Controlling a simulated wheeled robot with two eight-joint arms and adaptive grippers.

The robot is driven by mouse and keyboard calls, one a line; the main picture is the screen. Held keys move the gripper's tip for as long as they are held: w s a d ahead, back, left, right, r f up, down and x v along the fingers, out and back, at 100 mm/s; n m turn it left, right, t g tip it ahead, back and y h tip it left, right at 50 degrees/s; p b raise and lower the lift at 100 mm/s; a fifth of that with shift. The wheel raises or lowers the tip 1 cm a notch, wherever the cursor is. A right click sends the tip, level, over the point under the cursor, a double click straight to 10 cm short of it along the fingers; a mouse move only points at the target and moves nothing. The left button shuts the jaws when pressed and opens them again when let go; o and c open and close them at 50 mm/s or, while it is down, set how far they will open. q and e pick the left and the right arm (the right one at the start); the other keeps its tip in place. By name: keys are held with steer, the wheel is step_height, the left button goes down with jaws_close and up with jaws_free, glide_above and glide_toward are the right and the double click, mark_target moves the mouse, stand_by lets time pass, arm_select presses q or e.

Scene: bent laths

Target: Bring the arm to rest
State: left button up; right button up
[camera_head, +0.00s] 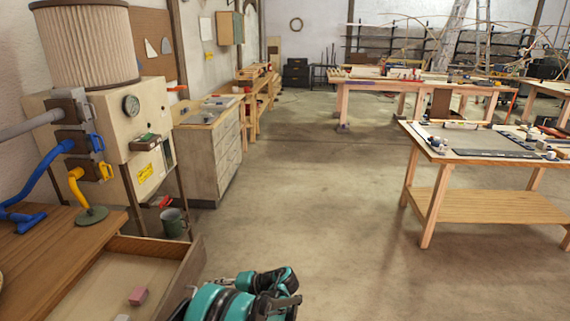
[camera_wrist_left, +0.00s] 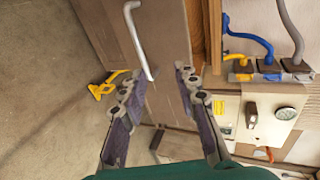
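My left arm (camera_head: 215,303), teal and black, shows at the bottom middle of the head view, just right of an open wooden drawer. In the left wrist view my left gripper (camera_wrist_left: 157,82) has its two fingers wide apart with nothing held between them. The drawer's front (camera_wrist_left: 158,35) and its pale bar handle (camera_wrist_left: 136,40) show beyond the fingertips. The handle's lower end appears near the gap between the fingers; I see no grip on it. My right gripper is in neither view.
The open drawer (camera_head: 190,265) holds a pink block (camera_head: 138,296). A machine (camera_head: 120,150) with coloured hoses stands above it at left. A workbench (camera_head: 485,207) stands at right. The floor (camera_head: 320,220) between is clear.

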arm_select(q)
steer(key=s+a+r+t+h, duration=0.1)
steer(key=s+r+t+h, duration=0.1)
steer(key=s+r+h, duration=0.7)
steer(key=s+d+r+n+t+h, duration=0.1)
steer(key=s+d+h, duration=0.1)
steer(key=s, duration=0.7)
steer(key=s+d+r+t+h, duration=0.1)
steer(key=s+d, duration=0.3)
steer(key=s, duration=0.5)
steer(key=shift+s+d+r+n+t+h, duration=0.3)
steer(key=shift+s+n+t+h, duration=0.1)
steer(key=shift+t+h, duration=0.25)
